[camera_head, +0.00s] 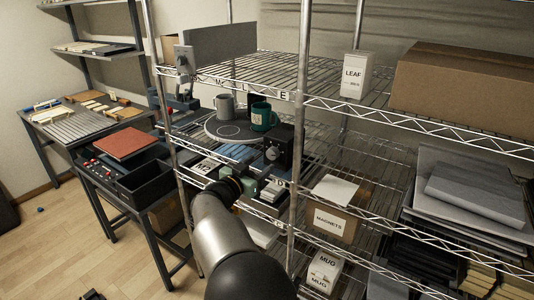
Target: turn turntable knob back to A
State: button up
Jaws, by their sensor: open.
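A round grey turntable (212,133) sits on the middle shelf of the wire rack. A grey mug (225,106) and a dark green mug (262,117) with a pale label stand on it. A black control box (285,143) stands at the turntable's front right, with a small round knob (272,153) on its face. The knob's pointer and letters are too small to read. My gripper (237,184) is at the end of my arm, below and left of the box and apart from the knob. It is small and dark here, open, with no held thing visible.
A rack post (299,130) stands just right of the control box. Small boxes (272,191) crowd the shelf below. A "MAGNETS" box (333,222) is at the right. A side table (127,167) with black bins is at the left. Open floor lies at the lower left.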

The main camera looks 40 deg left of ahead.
aim_at(271, 156)
jog(key=w, duration=0.1)
jog(key=w+p, duration=0.1)
jog(key=w, duration=0.3)
jog(key=shift+w+a, duration=0.15)
jog(key=shift+a, duration=0.1)
jog(key=c, duration=1)
